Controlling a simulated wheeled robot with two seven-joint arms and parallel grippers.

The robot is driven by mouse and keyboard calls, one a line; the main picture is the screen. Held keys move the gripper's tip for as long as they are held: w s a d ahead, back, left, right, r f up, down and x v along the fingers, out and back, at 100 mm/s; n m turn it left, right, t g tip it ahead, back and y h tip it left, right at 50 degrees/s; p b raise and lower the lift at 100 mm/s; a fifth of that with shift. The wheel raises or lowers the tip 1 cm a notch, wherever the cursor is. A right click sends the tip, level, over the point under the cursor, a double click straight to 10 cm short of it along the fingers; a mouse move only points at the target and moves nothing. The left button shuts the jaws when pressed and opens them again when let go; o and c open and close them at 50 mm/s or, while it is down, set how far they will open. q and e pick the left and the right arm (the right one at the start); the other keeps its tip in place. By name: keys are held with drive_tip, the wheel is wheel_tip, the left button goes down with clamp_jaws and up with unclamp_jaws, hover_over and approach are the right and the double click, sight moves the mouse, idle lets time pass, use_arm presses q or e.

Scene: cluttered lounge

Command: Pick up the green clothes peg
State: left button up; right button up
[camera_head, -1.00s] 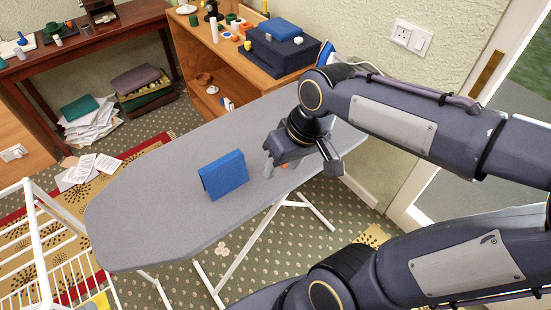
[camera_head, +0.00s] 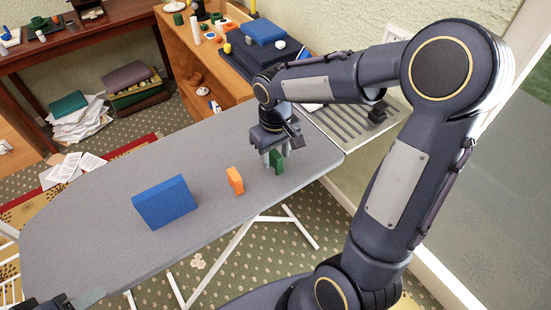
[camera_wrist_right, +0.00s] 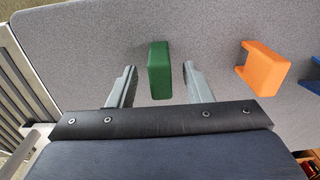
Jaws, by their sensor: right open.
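The green clothes peg (camera_head: 277,161) is a small green block standing on the grey ironing board (camera_head: 105,185), near its right end. My right gripper (camera_head: 276,155) is over it with the fingers pointing down, partly hiding it. In the right wrist view the green peg (camera_wrist_right: 159,70) sits between the two open fingers of my right gripper (camera_wrist_right: 161,84), with a gap on each side. A grey and dark part of my left gripper (camera_head: 75,300) shows at the bottom left edge; its jaws cannot be made out.
An orange block (camera_head: 235,181) stands just left of the green peg; it also shows in the wrist view (camera_wrist_right: 265,69). A larger blue block (camera_head: 165,202) stands further left. A slatted metal rest (camera_head: 345,122) is at the board's right end. A wooden shelf unit (camera_head: 180,50) stands behind.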

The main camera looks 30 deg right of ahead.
drive_tip(key=shift+f, duration=0.3)
clamp_jaws()
